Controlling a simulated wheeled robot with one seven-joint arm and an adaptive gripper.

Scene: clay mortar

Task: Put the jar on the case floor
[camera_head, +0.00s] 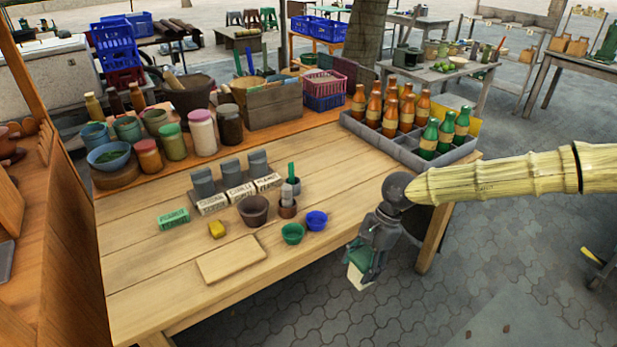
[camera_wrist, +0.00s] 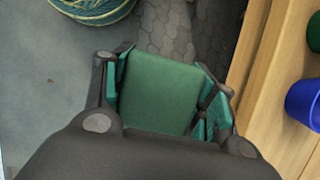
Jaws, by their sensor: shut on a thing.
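My gripper (camera_head: 362,256) hangs past the table's right front edge, above the paving. It is shut on a boxy green and pale thing (camera_head: 357,277); in the wrist view a flat green face (camera_wrist: 160,92) lies between the finger pads. I cannot tell whether this is the jar. On the table at the back left stand a green-lidded jar (camera_head: 172,145), a pink-lidded jar (camera_head: 202,135) and a red-lidded jar (camera_head: 149,160). A grey divided case (camera_head: 463,152) holds orange and green bottles at the right back; its floor is mostly hidden.
The blue bowl also shows in the wrist view (camera_wrist: 305,103). A wooden board (camera_head: 231,260) lies in front. The table's middle right is bare.

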